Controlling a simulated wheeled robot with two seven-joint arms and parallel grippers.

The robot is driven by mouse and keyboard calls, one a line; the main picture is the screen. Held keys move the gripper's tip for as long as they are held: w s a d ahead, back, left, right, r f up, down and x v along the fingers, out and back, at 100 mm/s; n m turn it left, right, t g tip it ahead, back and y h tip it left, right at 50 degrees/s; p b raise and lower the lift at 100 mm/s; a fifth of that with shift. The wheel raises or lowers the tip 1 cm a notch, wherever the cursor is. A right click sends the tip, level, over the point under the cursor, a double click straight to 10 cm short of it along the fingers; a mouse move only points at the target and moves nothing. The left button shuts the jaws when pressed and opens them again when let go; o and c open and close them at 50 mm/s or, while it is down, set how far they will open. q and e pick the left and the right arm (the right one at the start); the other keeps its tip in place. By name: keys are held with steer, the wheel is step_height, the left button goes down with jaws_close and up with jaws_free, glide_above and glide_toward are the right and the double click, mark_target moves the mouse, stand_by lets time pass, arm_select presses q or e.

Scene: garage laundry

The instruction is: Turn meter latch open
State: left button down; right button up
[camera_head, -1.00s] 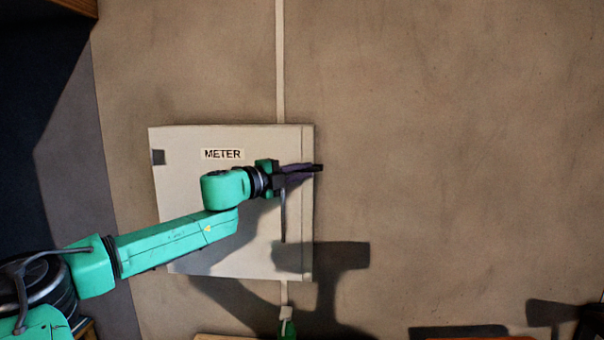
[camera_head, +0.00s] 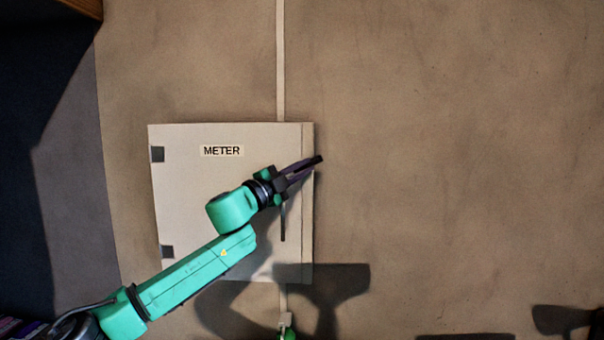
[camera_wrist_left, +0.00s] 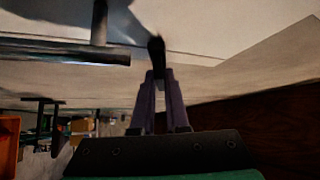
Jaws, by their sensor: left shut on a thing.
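The meter box (camera_head: 190,185) is a pale wall box labelled METER, with hinge plates on its left side; its door looks closed. The latch handle (camera_head: 283,222) is a thin dark bar hanging straight down near the box's right edge, its upper part hidden by my left gripper (camera_head: 318,160). That gripper points up and right across the box's right edge. In the left wrist view its fingers (camera_wrist_left: 157,58) meet at a dark tip, and a dark bar (camera_wrist_left: 65,50) ends just left of them, seemingly apart. I cannot make out what the fingers hold. My right gripper is not seen.
A pale conduit (camera_head: 280,60) runs up the wall above the box. A small green-ended fitting (camera_head: 287,330) sits below it. The wall to the right is bare. A wooden edge (camera_head: 85,8) shows at top left. My arm's shadow falls on the lower box.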

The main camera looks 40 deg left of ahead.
arm_select(q)
steer(key=shift+w+d+f+n+y+b, duration=0.15)
steer(key=shift+n+y+b, duration=1.9)
steer(key=shift+n+y, duration=1.35)
steer(key=shift+w+d+f+n+y+b, duration=0.15)
steer(key=shift+n+y+b, duration=2.15)
steer(key=shift+n, duration=1.9)
steer(key=shift+w+d+n+y+b, duration=0.15)
steer(key=shift+n+y+b, duration=1.6)
steer(key=shift+n+y, duration=1.8)
steer(key=shift+s+n, duration=0.15)
steer(key=shift+n, duration=0.4)
steer(key=c, duration=0.9)
jaws_free()
steer(key=shift+f, duration=0.15)
